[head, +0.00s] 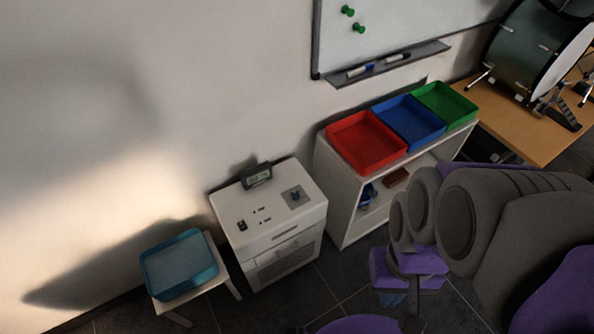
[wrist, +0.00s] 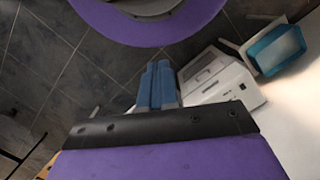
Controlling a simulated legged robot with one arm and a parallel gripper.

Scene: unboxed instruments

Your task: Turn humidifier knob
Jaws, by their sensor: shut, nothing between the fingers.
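The humidifier (head: 275,238) is a white box on the floor against the wall, left of centre in the head view. Its dark knob (head: 295,193) sits on a grey square patch on the top, toward the right. The humidifier also shows in the wrist view (wrist: 217,77), right of the fingers; I cannot make out the knob there. My gripper (wrist: 160,66) has blue fingers that are shut and empty, apart from the humidifier. In the head view my arm is at the lower right, and the fingers are mostly hidden behind it.
A small display (head: 257,175) stands at the humidifier's back edge. A blue bin (head: 180,265) on a white stool is to its left. A white shelf (head: 338,205) with red, blue and green trays stands to its right. Dark tiled floor in front is free.

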